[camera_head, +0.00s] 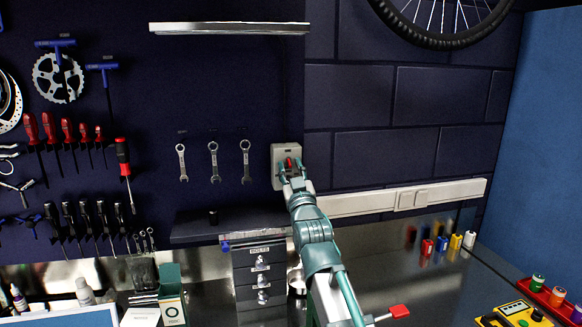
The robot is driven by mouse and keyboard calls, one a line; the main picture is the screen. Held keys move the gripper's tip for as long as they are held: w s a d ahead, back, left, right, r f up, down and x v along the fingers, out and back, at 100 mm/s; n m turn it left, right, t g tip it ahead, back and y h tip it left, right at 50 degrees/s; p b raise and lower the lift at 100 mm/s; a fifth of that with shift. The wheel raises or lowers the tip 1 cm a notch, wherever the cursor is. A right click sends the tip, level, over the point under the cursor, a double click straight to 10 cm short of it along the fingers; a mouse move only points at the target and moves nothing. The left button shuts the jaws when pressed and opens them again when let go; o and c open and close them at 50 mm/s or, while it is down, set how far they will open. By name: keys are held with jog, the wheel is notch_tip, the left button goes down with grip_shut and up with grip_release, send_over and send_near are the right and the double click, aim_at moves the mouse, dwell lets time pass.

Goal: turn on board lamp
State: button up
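The board lamp (230,28) is a long, thin pale bar mounted across the top of the dark tool board; I cannot tell for sure whether it is lit. A light grey switch box (278,151) with a red part in its middle is fixed at the board's lower right edge. My gripper (290,166) is right in front of this box, its fingertips at or very near the red part. The fingers cover part of the box. Contact and the finger gap are too small to make out.
Several wrenches (213,161) hang left of the switch box. Below are a dark shelf (190,228) and a drawer unit (260,272). A white wall trunking (440,194) runs right. A bicycle wheel (440,40) hangs at upper right. Small coloured bottles (441,243) stand on the bench.

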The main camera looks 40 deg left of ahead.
aim_at(289, 159)
jog(key=shift+c, duration=0.3)
grip_shut()
jog(key=shift+d+r+g+h+p, duration=0.1)
jog(key=shift+r+g+h+p, duration=0.6)
jog(key=shift+p, duration=0.85)
jog(key=shift+s+r+g+h+p, duration=0.1)
jog(key=shift+r+g+h+p, duration=0.3)
jog(key=shift+h+p, duration=0.65)
jog(key=r+g+h+p, duration=0.1)
jog(key=g+h+p, duration=0.1)
jog(key=p, duration=0.2)
jog(key=shift+r+g+h, duration=0.1)
jog(key=shift+g+h, duration=0.15)
jog(key=shift+g, duration=0.05)
jog(key=shift+g+h+p, duration=0.6)
jog(key=shift+h+p, duration=0.2)
jog(key=shift+p, duration=0.1)
